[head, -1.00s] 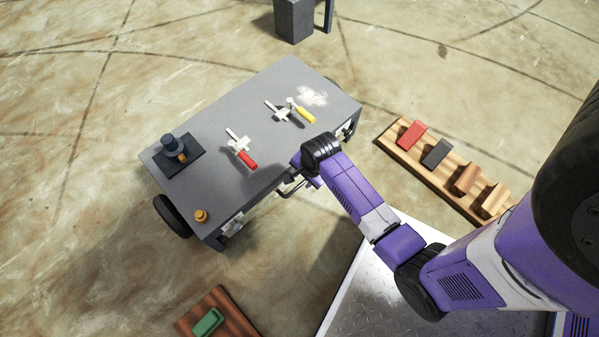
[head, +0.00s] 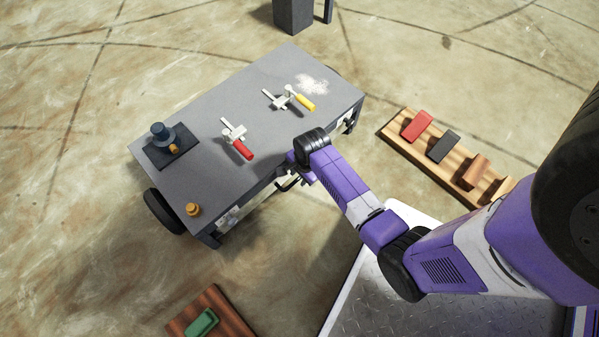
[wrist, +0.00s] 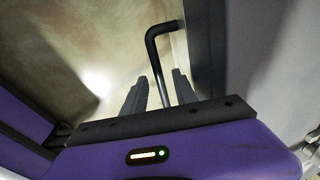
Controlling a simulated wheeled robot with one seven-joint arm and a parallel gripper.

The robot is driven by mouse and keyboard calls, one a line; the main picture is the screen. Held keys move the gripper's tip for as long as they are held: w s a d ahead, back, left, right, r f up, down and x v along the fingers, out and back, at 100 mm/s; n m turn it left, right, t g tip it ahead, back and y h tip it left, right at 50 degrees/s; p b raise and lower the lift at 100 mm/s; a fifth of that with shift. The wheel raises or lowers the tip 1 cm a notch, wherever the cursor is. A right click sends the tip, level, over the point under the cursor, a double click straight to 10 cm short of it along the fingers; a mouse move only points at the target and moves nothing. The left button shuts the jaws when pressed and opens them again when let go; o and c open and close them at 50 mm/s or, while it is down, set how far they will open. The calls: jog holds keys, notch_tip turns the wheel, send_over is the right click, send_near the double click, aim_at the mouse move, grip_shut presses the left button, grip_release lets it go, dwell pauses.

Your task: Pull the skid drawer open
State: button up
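The skid is a grey flat-topped cart (head: 225,110) left of centre in the head view. A dark bar handle (head: 287,184) shows at its near side, partly hidden by my arm. The drawer front cannot be made out clearly. My gripper is at that near side, mostly hidden under my wrist in the head view. In the wrist view the black bent handle (wrist: 151,48) runs down between the two fingers of my gripper (wrist: 159,88). The fingers are apart, with a narrow gap visible on each side of the bar.
On the skid top are a red-handled clamp (head: 238,148), a yellow-handled clamp (head: 304,101), a dark cylindrical fitting (head: 163,134) and a small orange knob (head: 192,209). A wooden rack (head: 400,147) with several blocks lies right. A board (head: 240,325) with a green block lies below.

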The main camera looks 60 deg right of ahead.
grip_shut()
dwell(1.4)
